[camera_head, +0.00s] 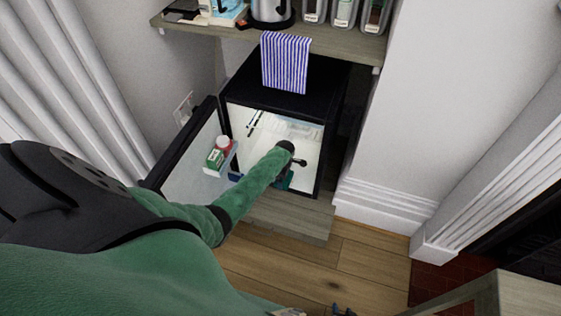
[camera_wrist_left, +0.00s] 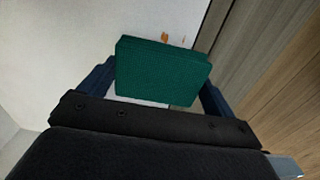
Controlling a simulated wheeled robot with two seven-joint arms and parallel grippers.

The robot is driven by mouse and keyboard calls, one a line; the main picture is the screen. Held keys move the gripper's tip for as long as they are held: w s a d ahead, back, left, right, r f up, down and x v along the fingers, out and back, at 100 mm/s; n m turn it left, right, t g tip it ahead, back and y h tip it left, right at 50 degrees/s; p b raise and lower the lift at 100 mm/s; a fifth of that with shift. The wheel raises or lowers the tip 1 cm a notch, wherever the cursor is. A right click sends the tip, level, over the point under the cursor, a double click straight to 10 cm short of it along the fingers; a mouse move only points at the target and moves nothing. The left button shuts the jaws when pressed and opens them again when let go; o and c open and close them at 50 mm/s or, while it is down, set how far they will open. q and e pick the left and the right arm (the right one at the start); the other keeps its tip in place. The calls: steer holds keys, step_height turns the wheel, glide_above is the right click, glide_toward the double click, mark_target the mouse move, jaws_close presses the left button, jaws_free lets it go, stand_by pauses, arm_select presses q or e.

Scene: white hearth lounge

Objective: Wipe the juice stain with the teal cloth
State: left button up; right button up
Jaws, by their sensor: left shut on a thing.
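The teal cloth (camera_wrist_left: 160,72) is a folded block held between the blue fingers of my left gripper (camera_wrist_left: 155,90) in the left wrist view. In the head view my left gripper (camera_head: 285,181) and a bit of the cloth show small and dark inside the open fridge, partly hidden by my arm. The juice stain (camera_wrist_left: 164,37) shows as small orange spots on a pale surface just beyond the cloth's far edge. The stain cannot be made out in the head view. My right gripper (camera_head: 343,310) barely shows at the bottom edge, mostly cut off.
The small black fridge (camera_head: 318,150) stands under a wooden shelf (camera_head: 335,45). Its door (camera_head: 185,165) is open to the left, with a jar (camera_head: 223,143) and carton (camera_head: 215,158) in its rack. A striped towel (camera_head: 285,62) hangs above. Wooden floor (camera_head: 345,265) lies in front.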

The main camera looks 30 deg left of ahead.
mark_target(294, 183)
arm_select(q)
steer(key=shift+w+d+p, duration=0.2)
steer(key=shift+d+p, duration=0.05)
steer(key=shift+d, duration=0.55)
steer(key=shift+w+d+p, duration=0.15)
steer(key=shift+d+p, duration=0.1)
steer(key=shift+d, duration=0.55)
steer(key=shift+w+d+p, duration=0.2)
steer(key=shift+d+p, duration=0.05)
steer(key=shift+d, duration=0.55)
steer(key=shift+p, duration=0.4)
steer(key=shift+s+a+p, duration=0.3)
steer(key=shift+a, duration=0.9)
steer(key=shift+s+a+p, duration=0.25)
steer(key=shift+a+p, duration=0.05)
steer(key=shift+a, duration=0.9)
steer(key=shift+s+a+p, duration=0.3)
steer(key=shift+a, duration=0.9)
